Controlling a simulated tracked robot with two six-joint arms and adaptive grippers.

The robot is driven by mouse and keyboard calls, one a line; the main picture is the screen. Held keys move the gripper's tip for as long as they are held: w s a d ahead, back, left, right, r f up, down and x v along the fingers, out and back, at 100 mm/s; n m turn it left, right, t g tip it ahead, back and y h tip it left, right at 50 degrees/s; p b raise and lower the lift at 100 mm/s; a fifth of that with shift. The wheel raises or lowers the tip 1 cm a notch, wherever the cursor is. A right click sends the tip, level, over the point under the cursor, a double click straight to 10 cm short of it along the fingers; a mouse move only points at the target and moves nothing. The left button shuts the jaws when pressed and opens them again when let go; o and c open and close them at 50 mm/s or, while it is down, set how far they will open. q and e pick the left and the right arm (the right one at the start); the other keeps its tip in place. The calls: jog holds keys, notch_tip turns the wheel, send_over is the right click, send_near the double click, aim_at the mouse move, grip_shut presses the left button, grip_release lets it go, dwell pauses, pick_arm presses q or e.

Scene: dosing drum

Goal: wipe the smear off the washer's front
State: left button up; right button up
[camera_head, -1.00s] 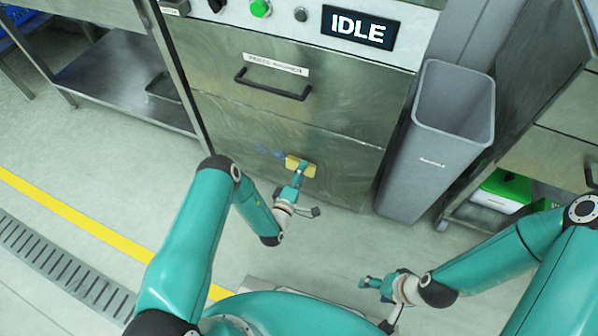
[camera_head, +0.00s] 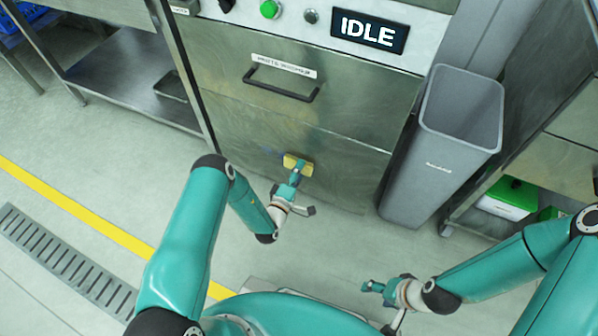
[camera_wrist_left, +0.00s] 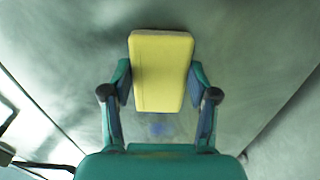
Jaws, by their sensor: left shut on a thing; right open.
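The washer (camera_head: 240,116) is a steel cabinet with a dark handle and a display reading IDLE. A faint blue smear (camera_head: 267,152) shows on its lower front, just left of the sponge. In the left wrist view a blue patch of the smear (camera_wrist_left: 160,129) shows between the fingers, beside the sponge. My left gripper (camera_head: 297,170) is shut on a yellow sponge (camera_wrist_left: 162,72), which is at the washer's lower front; I cannot tell whether it touches. My right gripper (camera_head: 372,287) is open and empty, low over the floor at the right.
A grey bin (camera_head: 440,150) stands close to the washer's right side. A steel shelf table (camera_head: 120,75) is at the left. A bench with a green and white box (camera_head: 508,197) below is at the right.

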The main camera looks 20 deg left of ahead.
aim_at(285, 164)
pick_arm(q)
jog(key=shift+w+a, duration=0.15)
jog(key=shift+a, duration=0.45)
jog(key=shift+a+r, duration=0.1)
jog(key=shift+a, duration=0.05)
jog(key=shift+a, duration=0.9)
jog(key=shift+a, duration=0.85)
jog(key=shift+a, duration=0.1)
jog(key=shift+w+a+b, duration=0.2)
jog(key=shift+a+b, duration=0.15)
jog(key=shift+a, duration=0.5)
